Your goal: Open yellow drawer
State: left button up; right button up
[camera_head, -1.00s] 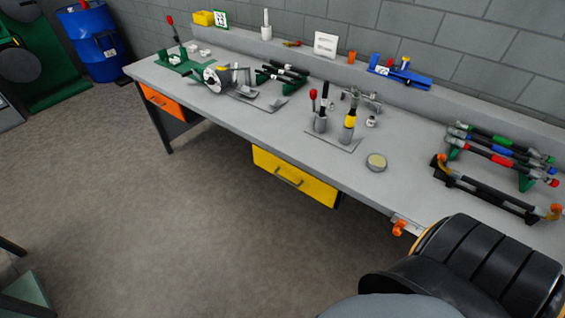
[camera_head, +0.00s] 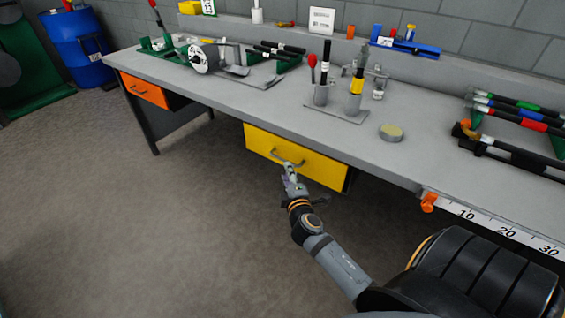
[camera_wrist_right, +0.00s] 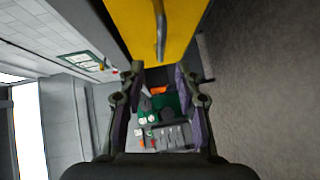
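The yellow drawer (camera_head: 318,168) hangs under the front edge of the workbench, and its front looks flush, so it appears closed. Its grey bar handle (camera_head: 281,160) is at the middle of the front. My right gripper (camera_head: 288,170) is just in front of and slightly below the handle. In the right wrist view the yellow front (camera_wrist_right: 184,18) fills the top, with the handle (camera_wrist_right: 160,36) above the gap between the fingertips. The right gripper (camera_wrist_right: 159,72) has its fingers spread with nothing gripped; contact with the handle cannot be told. My left gripper is not in view.
The grey workbench (camera_head: 235,105) carries tools, a stand with a red-knobbed lever, a round tin (camera_head: 391,132) and rods on green holders. An orange drawer (camera_head: 146,90) is at the far left. An orange clamp (camera_head: 429,202) and ruler edge are at right. The floor ahead is clear.

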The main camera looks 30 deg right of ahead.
aim_at(282, 160)
jog(key=x, duration=0.9)
jog(key=shift+f, duration=0.15)
jog(key=shift+s+a, duration=0.1)
grip_shut()
